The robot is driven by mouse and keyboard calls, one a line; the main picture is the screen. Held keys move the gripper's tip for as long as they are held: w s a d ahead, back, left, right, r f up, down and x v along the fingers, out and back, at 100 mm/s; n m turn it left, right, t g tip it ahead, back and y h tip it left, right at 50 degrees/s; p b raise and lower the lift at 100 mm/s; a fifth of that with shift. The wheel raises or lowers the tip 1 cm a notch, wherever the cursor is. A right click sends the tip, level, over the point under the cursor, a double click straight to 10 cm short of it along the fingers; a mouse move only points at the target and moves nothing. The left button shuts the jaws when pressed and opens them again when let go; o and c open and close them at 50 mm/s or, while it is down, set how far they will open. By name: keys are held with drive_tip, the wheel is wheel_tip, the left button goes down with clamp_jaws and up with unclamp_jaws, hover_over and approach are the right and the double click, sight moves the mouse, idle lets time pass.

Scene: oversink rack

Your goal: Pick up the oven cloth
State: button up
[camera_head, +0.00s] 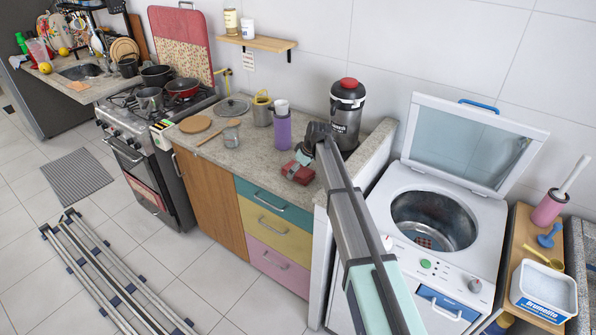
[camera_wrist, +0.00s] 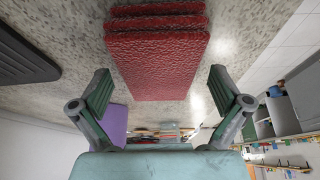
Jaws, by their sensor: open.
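A folded, dark red cloth-like stack (camera_head: 298,173), which I take to be the oven cloth, lies on the stone counter near its front right corner. In the wrist view the red stack (camera_wrist: 158,50) shows several layers with a rough texture, between and beyond my fingers. My gripper (camera_head: 304,157) is just above and behind it in the head view, partly hidden by my arm. In the wrist view my gripper (camera_wrist: 160,80) has its two fingers wide apart with nothing held. I cannot tell whether the fingers touch the stack.
A purple bottle (camera_head: 282,132) stands close behind the red stack, and a black canister with a red top (camera_head: 346,115) stands to the right. A jar (camera_head: 231,134) and wooden board (camera_head: 195,124) are to the left. An open washing machine (camera_head: 434,215) stands right of a low wall.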

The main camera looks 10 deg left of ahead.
drive_tip(key=c, duration=1.2)
drive_tip(key=shift+r, duration=0.1)
